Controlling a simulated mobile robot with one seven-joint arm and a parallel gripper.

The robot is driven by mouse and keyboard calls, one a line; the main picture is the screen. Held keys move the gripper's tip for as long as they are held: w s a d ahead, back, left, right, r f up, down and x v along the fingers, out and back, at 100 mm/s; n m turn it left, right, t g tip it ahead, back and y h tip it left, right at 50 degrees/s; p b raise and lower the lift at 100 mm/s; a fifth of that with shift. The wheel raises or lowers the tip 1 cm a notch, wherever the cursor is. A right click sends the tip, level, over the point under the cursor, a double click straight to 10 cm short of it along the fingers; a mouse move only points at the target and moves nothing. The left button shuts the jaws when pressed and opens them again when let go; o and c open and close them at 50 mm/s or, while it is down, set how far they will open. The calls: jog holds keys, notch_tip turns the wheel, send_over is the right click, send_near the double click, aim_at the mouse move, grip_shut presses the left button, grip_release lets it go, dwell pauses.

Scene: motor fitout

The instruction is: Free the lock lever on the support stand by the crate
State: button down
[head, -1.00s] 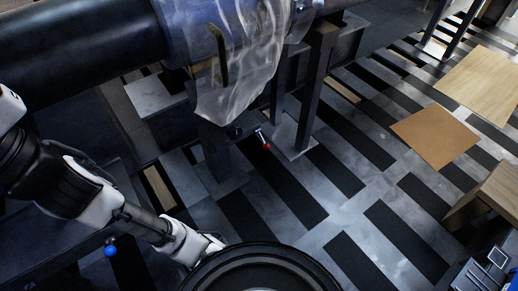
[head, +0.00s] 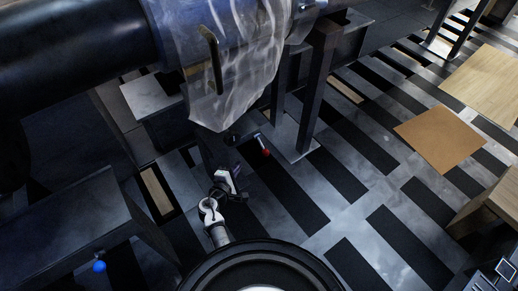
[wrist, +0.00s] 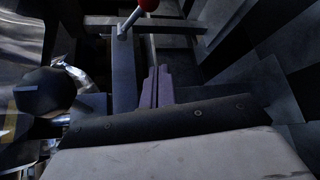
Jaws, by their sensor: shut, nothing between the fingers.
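A lock lever (head: 261,140), a short silver rod with a red ball knob, sticks out low on the dark support stand (head: 306,95) under the large cylinder. In the wrist view the lever (wrist: 130,20) rises from a dark bar at the top, its red knob cut by the frame edge. My gripper (head: 240,172) is below and left of the lever in the head view. Its two fingers (wrist: 158,75) are together and empty, apart from the lever. I cannot make out the lever's catch, nor tell for certain which thing is the crate.
A large dark cylinder (head: 70,50) with a clear plastic sheet (head: 235,75) hangs over the stand. A dark bench (head: 70,215) with a blue ball knob (head: 99,267) stands at left. A wooden box (head: 490,205) is at right. The striped floor between is mostly clear.

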aim_at(262, 146)
jog(key=shift+w+d+f, duration=0.1)
jog(key=shift+d+f, duration=0.2)
jog(key=shift+d, duration=0.25)
jog(key=shift+w, duration=0.1)
jog(key=x, duration=1)
jog(key=shift+s+d+r+p, duration=0.45)
jog(key=shift+s+d, duration=0.2)
jog(key=shift+d, duration=0.1)
jog(key=shift+s+d+r+p, duration=0.45)
jog(key=shift+s+d, duration=0.2)
jog(key=shift+d, duration=0.15)
jog(key=shift+s+d+r+n+p, duration=0.15)
jog(key=shift+n+p, duration=0.15)
jog(key=shift+p, duration=0.4)
